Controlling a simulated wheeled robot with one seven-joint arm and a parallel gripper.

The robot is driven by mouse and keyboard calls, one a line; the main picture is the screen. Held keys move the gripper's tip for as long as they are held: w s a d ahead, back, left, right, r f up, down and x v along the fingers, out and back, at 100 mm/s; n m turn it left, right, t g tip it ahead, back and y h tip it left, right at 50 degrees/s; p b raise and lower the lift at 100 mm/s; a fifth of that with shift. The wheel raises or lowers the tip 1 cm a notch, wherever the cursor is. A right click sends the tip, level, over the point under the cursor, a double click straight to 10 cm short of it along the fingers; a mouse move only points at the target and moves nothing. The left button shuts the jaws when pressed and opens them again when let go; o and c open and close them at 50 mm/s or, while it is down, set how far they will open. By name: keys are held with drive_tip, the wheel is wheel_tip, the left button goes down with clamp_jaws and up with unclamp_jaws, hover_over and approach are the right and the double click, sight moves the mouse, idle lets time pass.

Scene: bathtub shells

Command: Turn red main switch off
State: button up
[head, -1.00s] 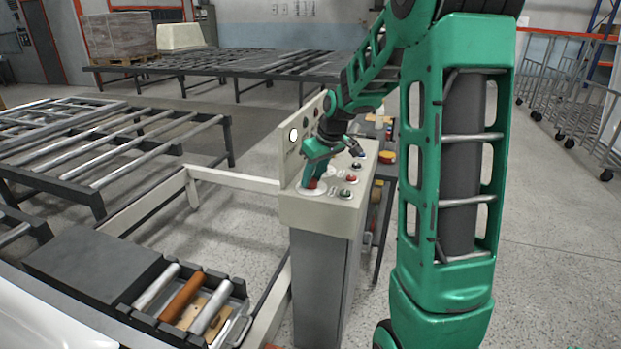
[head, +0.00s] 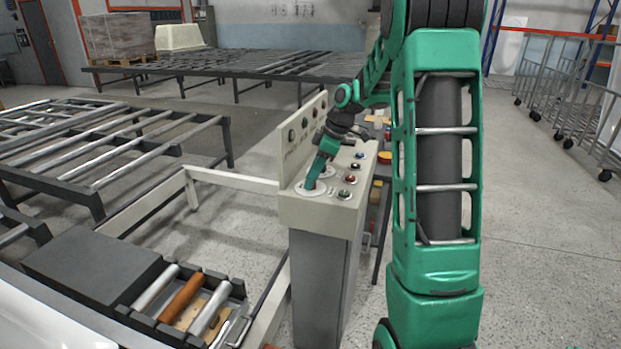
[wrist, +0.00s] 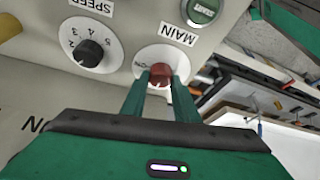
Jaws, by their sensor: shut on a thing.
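The red main switch (wrist: 160,73) is a small round knob on a white disc under the "MAIN" label in the wrist view. My gripper (wrist: 159,88) is shut on it, one green finger at each side. An "ON" mark shows left of the knob; the mark below it is partly covered by a finger. I cannot clearly tell where the knob points. In the head view my gripper (head: 309,187) reaches down to the near left corner of the control box's top (head: 325,207) and hides the switch.
A black speed dial (wrist: 90,53) and a green button (wrist: 201,11) sit close to the switch. A raised panel (head: 293,140) stands along the box's left edge.

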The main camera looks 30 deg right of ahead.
drive_tip(key=shift+w+d+r, duration=0.15)
drive_tip(key=shift+d, duration=0.05)
idle(0.4)
drive_tip(key=o, duration=1)
drive_tip(key=shift+o, duration=0.3)
drive_tip(key=v, duration=1)
drive_tip(key=shift+d+r, duration=0.15)
drive_tip(key=shift+r, duration=0.05)
